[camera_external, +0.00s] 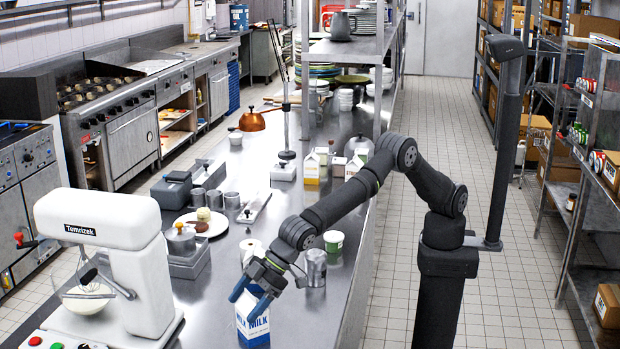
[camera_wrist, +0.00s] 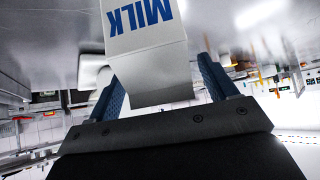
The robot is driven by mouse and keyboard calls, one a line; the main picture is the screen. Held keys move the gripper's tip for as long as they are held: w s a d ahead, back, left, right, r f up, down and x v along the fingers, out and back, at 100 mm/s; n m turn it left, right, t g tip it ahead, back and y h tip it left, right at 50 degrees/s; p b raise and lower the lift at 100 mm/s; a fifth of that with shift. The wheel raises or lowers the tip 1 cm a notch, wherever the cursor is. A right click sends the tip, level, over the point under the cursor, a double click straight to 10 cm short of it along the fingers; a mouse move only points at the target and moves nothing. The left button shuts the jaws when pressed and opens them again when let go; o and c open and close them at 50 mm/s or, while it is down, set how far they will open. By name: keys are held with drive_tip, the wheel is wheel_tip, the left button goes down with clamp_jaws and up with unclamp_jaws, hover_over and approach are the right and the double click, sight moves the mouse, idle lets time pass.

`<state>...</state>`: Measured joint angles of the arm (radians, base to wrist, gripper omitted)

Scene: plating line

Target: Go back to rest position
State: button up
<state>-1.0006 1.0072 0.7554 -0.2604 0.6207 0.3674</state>
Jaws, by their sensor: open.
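My gripper (camera_external: 254,299) is low over the steel counter, beside the white mixer, with its blue fingers pointing down. A white and blue milk carton (camera_external: 252,328) stands upright on the counter at the gripper. In the wrist view the carton (camera_wrist: 150,50) lies between the two open fingers of my gripper (camera_wrist: 160,72), one on each side. I cannot tell whether either finger touches it. The carton's upper part is partly hidden by the gripper in the external view.
The white mixer (camera_external: 115,245) stands left of my gripper. A metal cup (camera_external: 315,266) and a green-and-white tub (camera_external: 333,240) are close behind on the right. A plate (camera_external: 217,226) with food, small cartons (camera_external: 312,168) and a shelf stand farther back on the counter.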

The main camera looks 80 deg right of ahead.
wheel_tip(320, 180, down, 2)
drive_tip(key=shift+s+d+f, duration=0.1)
drive_tip(key=shift+f, duration=0.1)
drive_tip(key=v, duration=1.2)
drive_tip(key=x, duration=1.2)
drive_tip(key=shift+f, duration=0.25)
drive_tip(key=r, duration=0.5)
drive_tip(key=shift+w+d+r, duration=0.1)
drive_tip(key=shift+w+d, duration=0.15)
drive_tip(key=shift+w, duration=0.1)
drive_tip(key=w+d+r, duration=0.4)
drive_tip(key=d+r, duration=0.7)
drive_tip(key=r, duration=0.1)
drive_tip(key=d+r+m+t+h, duration=0.1)
drive_tip(key=d+m+h, duration=0.2)
drive_tip(key=d, duration=2.1)
drive_tip(key=shift+w+r+m+t, duration=0.15)
drive_tip(key=shift+w+m+t, duration=0.2)
drive_tip(key=shift+m, duration=0.65)
